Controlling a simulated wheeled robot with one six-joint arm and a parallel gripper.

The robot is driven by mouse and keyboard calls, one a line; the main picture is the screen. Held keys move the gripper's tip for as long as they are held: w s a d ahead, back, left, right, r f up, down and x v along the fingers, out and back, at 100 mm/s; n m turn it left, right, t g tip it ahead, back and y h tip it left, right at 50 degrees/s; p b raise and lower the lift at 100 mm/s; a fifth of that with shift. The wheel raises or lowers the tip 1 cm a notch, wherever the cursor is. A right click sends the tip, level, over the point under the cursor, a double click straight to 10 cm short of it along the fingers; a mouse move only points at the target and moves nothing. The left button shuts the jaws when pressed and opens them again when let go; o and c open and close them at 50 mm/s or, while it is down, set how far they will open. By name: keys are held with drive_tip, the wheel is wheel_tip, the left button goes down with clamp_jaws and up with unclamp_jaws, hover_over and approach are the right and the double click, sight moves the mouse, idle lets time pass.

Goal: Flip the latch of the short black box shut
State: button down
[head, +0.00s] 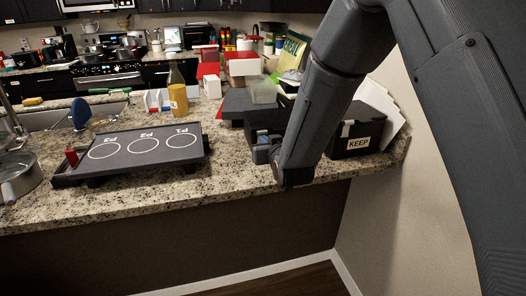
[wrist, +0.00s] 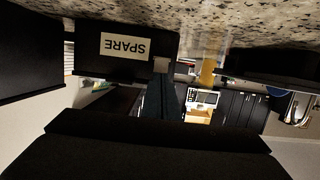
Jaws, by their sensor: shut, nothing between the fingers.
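Two black boxes stand side by side on the granite counter. One, labelled KEEP (head: 375,140), has a pale latch tab (head: 347,128) at its upper front edge. The other (head: 262,119) is partly hidden behind my arm in the head view. In the upside-down wrist view its front (wrist: 85,60) carries a SPARE label and a small grey latch (wrist: 161,65). I cannot tell for sure which box is the short one. My gripper (head: 262,150) is shut and empty in front of the SPARE box. Its dark fingers (wrist: 164,92) point at the latch, contact unclear.
A black board with three white rings (head: 140,147) lies on the counter to the left. A yellow bottle (head: 177,98) and a cluster of boxes (head: 243,65) stand behind. White papers (head: 388,108) lean by the right wall. The counter's front edge runs below my gripper.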

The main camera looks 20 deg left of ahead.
drive_tip(key=shift+w+r, duration=0.1)
drive_tip(key=shift+w+a+r, duration=0.15)
drive_tip(key=shift+w+r, duration=0.05)
drive_tip(key=p+v, duration=0.2)
drive_tip(key=v, duration=0.5)
drive_tip(key=shift+s+d, duration=0.2)
drive_tip(key=shift+s, duration=0.2)
drive_tip(key=shift+d, duration=0.1)
drive_tip(key=s+d+f+m+g+h, duration=0.2)
drive_tip(key=s+d+g+h, duration=0.1)
drive_tip(key=d, duration=0.9)
drive_tip(key=s+d+f+m+g+h, duration=0.1)
drive_tip(key=s+d+f+g+h, duration=0.15)
drive_tip(key=d, duration=0.85)
drive_tip(key=s+d+m+g+h, duration=0.2)
drive_tip(key=s+d+g, duration=0.4)
drive_tip(key=s+d, duration=0.7)
drive_tip(key=s+m, duration=0.1)
drive_tip(key=s, duration=0.3)
drive_tip(key=shift+d+r, duration=0.2)
drive_tip(key=shift+d, duration=0.05)
